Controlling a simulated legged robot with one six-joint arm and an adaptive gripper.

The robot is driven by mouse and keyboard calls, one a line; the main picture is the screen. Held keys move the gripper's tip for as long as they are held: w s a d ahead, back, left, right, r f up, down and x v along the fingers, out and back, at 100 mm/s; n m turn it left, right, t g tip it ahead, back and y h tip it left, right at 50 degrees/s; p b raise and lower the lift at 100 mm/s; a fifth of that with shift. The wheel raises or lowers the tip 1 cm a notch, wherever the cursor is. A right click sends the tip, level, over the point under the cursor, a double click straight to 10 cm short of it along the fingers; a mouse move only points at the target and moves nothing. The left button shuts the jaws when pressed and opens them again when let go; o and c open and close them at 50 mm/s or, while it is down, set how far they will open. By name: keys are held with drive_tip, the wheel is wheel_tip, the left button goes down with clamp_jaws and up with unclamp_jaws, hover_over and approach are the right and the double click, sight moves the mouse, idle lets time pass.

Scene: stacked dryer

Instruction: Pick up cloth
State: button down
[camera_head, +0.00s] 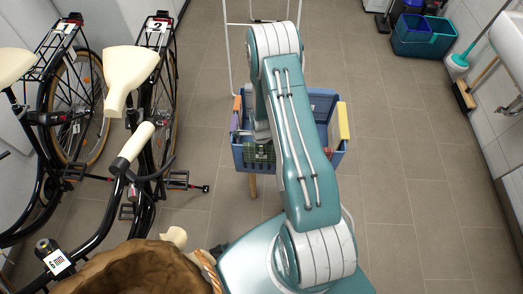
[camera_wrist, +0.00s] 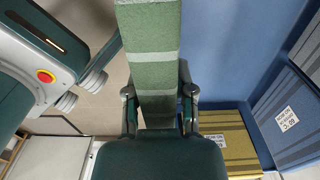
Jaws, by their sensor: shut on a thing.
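A green cloth (camera_wrist: 150,55) with paler bands fills the upper middle of the wrist view. My gripper (camera_wrist: 159,95) has one finger on either side of it and is shut on it. In the head view my arm hides most of the gripper over the blue basket (camera_head: 242,160). A green patch (camera_head: 258,153), likely the cloth, shows at the basket's left front part. How far the cloth is clear of the basket cannot be told.
Bicycles (camera_head: 145,110) stand at left. Teal bins (camera_head: 424,35) stand back right.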

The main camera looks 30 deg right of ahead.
wheel_tip(320, 180, up, 18)
idle(0.7)
drive_tip(key=shift+f, duration=0.2)
drive_tip(key=shift+f, duration=0.95)
